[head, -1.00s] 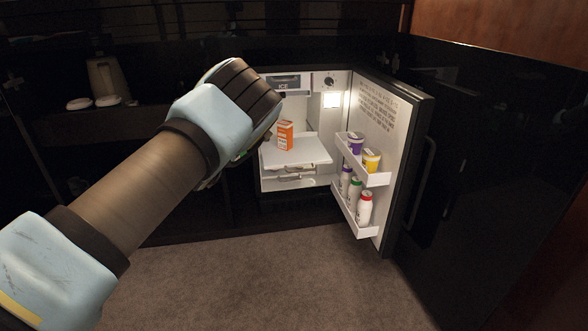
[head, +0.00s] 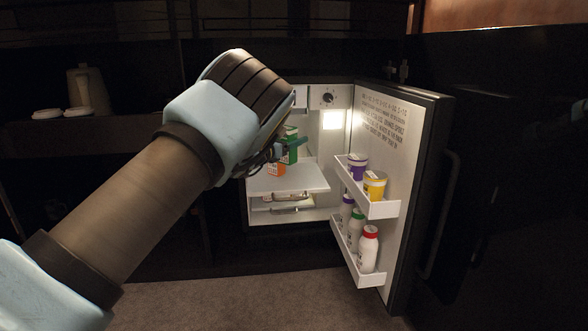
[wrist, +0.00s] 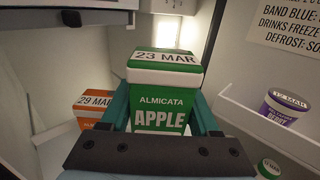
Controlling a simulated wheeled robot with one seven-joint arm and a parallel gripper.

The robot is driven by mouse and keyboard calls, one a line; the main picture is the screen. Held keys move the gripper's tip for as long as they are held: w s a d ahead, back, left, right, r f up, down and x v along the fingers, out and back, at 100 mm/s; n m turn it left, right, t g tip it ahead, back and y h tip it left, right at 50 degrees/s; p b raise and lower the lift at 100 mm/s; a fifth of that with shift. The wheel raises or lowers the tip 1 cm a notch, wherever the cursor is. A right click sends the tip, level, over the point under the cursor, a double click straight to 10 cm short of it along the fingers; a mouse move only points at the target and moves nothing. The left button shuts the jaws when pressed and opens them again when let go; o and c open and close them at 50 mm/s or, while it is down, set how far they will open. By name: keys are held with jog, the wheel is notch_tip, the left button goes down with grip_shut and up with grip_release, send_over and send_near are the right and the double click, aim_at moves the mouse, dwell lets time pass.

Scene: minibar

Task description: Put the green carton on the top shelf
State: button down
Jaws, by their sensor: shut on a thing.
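The green carton (head: 291,150) is between my gripper's fingers inside the open fridge, over the top shelf (head: 312,178). In the wrist view the green carton (wrist: 162,92) stands upright, with its "APPLE" label facing me. My gripper (head: 285,146) is shut on it, with one teal finger on each side; it also shows in the wrist view (wrist: 161,112). The carton's lower part is hidden in the wrist view, and I cannot tell whether its base touches the shelf. An orange carton (head: 277,170) stands on the same shelf, to its left in the wrist view (wrist: 93,105).
The fridge door (head: 412,130) is open at the right, with purple-labelled (head: 357,168) and yellow (head: 375,186) tubs and several bottles in its racks. A lower shelf (head: 290,208) lies under the top one. The top shelf's front right is clear.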

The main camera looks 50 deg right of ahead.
notch_tip(320, 180, down, 7)
jog(key=b, duration=0.2)
jog(key=shift+r+b, duration=0.1)
jog(key=shift+b, duration=0.3)
jog(key=shift+c, duration=2)
grip_release()
jog(key=shift+a, duration=0.15)
jog(key=s+a+p, duration=0.1)
jog(key=a+p, duration=0.3)
jog(key=a, duration=0.7)
jog(key=shift+a, duration=0.3)
